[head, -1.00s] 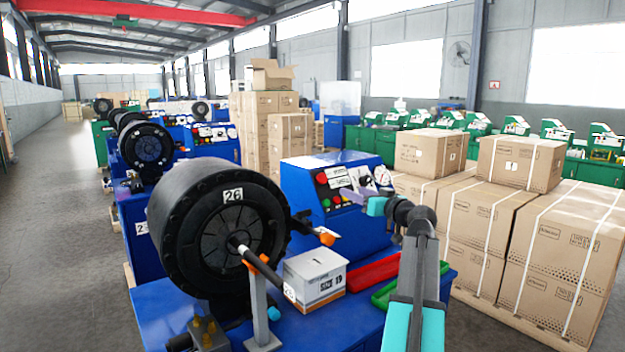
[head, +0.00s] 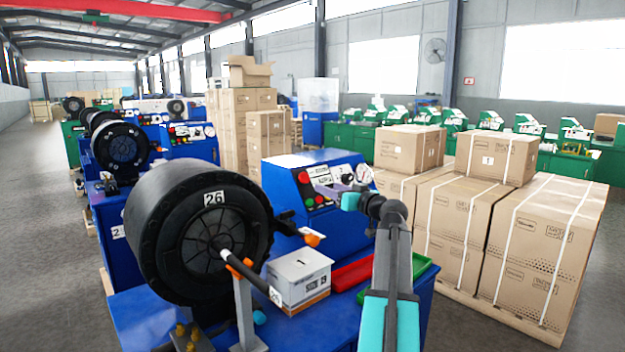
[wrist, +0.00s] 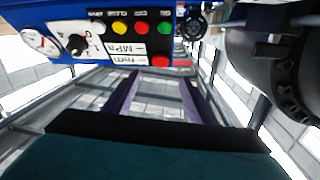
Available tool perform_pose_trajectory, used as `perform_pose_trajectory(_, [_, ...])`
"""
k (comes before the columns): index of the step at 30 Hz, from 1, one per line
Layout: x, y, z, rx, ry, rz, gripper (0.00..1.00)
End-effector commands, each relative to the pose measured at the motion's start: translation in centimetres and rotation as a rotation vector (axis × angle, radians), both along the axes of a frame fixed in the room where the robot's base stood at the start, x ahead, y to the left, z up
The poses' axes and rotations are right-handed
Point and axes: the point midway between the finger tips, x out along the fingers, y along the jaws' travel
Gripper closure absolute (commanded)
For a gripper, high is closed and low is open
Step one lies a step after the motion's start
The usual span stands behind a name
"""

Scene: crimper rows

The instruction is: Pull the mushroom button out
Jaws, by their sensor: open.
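The red mushroom button (head: 303,177) is at the upper left of the sloped control panel on the blue machine in the head view. In the wrist view, which is turned upside down, the red button (wrist: 158,62) shows at the panel's lower edge, beside white labels. My gripper (head: 346,188) is in front of the right part of the panel, to the right of the button. Its purple fingers (wrist: 160,92) stand apart with nothing between them. The button appears just beyond the fingers in the wrist view. The exact gap to it cannot be told.
Smaller coloured buttons (wrist: 120,28) and a gauge (wrist: 38,42) share the panel. A big black crimper head (head: 200,235) stands to the left. A white box (head: 300,277) and a red tray (head: 352,274) lie below. Stacked cartons (head: 540,250) stand at the right.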

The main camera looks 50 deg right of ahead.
Motion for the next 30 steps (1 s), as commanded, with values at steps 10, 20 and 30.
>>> perform_pose_trajectory(10, [5.1, -0.8, 0.2, 0.0, 0.0, 0.004, 0.49])
perform_pose_trajectory(20, [9.6, -1.4, 0.2, 0.0, 0.001, 0.003, 0.49])
perform_pose_trajectory(30, [11.8, -1.7, 0.1, -0.001, 0.0, 0.003, 0.49])
